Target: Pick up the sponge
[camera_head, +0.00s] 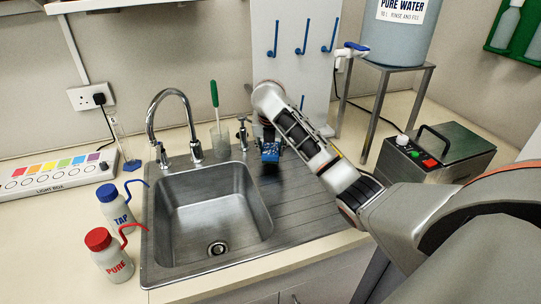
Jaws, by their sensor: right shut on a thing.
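A small blue sponge (270,152) is at the drainboard, right of the sink's back corner. My right gripper (270,146) comes down over it from the arm reaching in from the right. It is shut on the sponge. The fingers are dark, small and partly hidden by my own wrist, and I cannot tell whether the sponge still touches the drainboard. My left gripper is out of view.
The steel sink (212,205) with its tall tap (160,120) is left of the sponge. A beaker with a green-handled brush (215,95) stands behind it. TAP (115,208) and PURE (110,255) bottles stand left. A metal box (437,155) stands right. The drainboard's front is clear.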

